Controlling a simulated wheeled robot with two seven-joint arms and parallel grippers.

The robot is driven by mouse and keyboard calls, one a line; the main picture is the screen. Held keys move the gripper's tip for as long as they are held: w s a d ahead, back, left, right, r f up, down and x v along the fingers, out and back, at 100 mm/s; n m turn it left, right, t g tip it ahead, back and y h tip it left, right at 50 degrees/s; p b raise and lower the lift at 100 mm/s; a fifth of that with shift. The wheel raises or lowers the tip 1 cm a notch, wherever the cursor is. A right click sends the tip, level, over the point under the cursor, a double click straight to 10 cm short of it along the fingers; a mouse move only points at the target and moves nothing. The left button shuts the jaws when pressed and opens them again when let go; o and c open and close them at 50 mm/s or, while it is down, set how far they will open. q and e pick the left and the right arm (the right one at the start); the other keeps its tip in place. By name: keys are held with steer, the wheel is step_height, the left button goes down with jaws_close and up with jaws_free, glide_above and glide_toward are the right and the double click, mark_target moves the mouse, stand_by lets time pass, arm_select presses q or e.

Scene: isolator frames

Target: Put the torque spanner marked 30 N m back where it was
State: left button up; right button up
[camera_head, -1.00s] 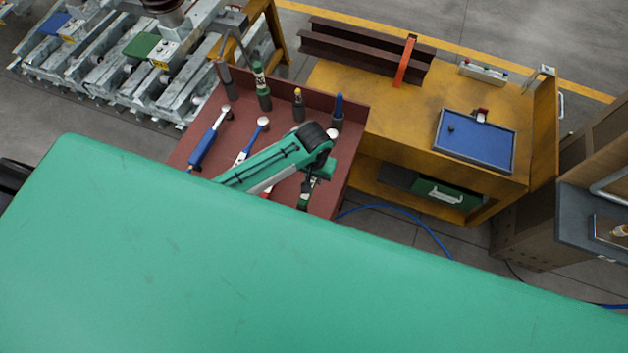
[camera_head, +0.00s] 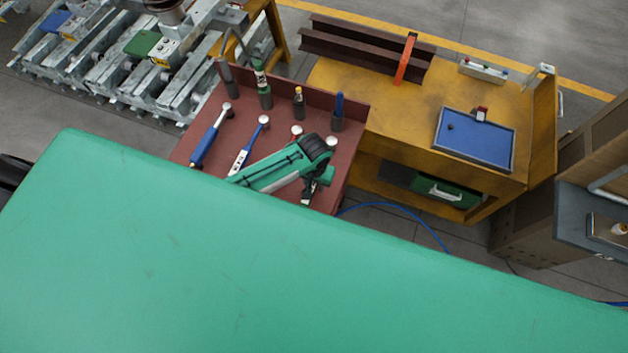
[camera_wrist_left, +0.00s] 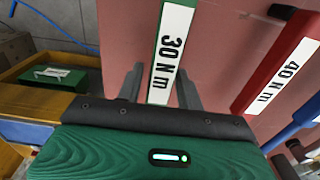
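The 30 N m spanner (camera_wrist_left: 170,50), with a green handle and a white label, lies between my left fingers in the left wrist view. It looks level with the 40 N m spanner (camera_wrist_left: 282,70), which is red and lies to its right. My left gripper (camera_wrist_left: 159,78) looks open, with a gap showing beside the handle; the handle's end is hidden behind the gripper body. In the head view my left gripper (camera_head: 309,188) is over the right part of the red-brown tray (camera_head: 190,142), and the arm covers much of the spanners there. My right gripper is not in view.
Two blue-handled spanners (camera_head: 207,143) (camera_head: 245,153) lie on the tray's left part. Several upright tools in dark holders (camera_head: 299,108) line its back edge. A yellow bench (camera_head: 400,120) with a blue tray (camera_head: 475,145) stands to the right.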

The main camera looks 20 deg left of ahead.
arm_select(q)
steer(key=shift+o, duration=0.5)
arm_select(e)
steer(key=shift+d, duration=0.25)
arm_select(q)
steer(key=shift+r, duration=0.1)
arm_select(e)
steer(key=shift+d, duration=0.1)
arm_select(q)
steer(key=shift+r, duration=0.15)
step_height(320, 180, up, 12)
steer(key=b, duration=0.2)
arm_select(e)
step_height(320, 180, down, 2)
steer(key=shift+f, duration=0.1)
arm_select(q)
steer(key=shift+s, duration=0.15)
